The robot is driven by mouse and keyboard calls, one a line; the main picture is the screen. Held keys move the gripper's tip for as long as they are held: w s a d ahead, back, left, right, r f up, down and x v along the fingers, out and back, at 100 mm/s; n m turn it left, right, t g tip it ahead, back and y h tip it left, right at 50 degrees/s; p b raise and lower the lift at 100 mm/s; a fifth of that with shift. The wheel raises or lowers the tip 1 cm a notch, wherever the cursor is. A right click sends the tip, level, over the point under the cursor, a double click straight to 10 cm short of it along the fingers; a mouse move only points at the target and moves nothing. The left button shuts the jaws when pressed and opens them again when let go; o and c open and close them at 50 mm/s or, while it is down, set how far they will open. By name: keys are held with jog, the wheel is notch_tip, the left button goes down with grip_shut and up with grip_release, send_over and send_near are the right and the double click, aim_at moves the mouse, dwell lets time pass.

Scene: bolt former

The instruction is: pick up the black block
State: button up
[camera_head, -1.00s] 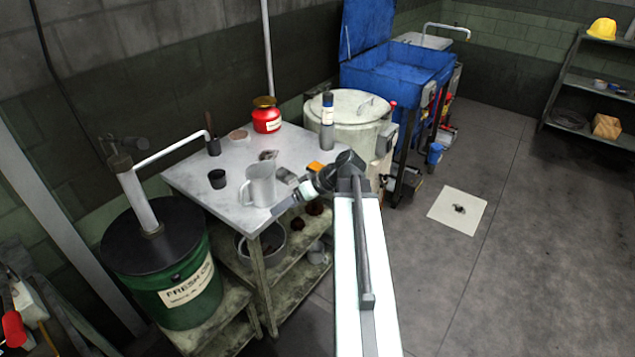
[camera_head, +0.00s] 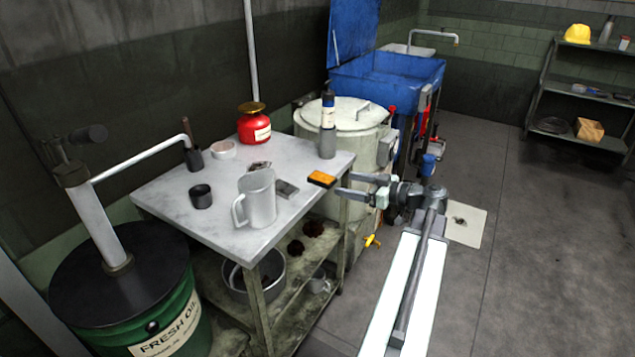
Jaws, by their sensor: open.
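A small block (camera_head: 321,179) with an orange top and black sides lies near the right edge of the grey table (camera_head: 222,232). A flat dark grey block (camera_head: 286,188) lies just left of it. No block in view is plainly all black, so I cannot tell which one is meant. My gripper (camera_head: 344,184) is open and empty, just right of the orange-topped block. Its two fingers point left toward that block, with a small gap in the picture; I cannot tell their height over the table.
A bottle (camera_head: 327,132) stands behind the orange-topped block, and a red can (camera_head: 254,126) at the back. A white drum (camera_head: 362,118) stands behind the table.

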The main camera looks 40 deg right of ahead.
aim_at(327, 179)
jog(key=shift+x, duration=1.35)
jog(key=x, duration=0.5)
jog(key=shift+a+r, duration=0.35)
jog(key=shift+a, duration=0.05)
grip_shut()
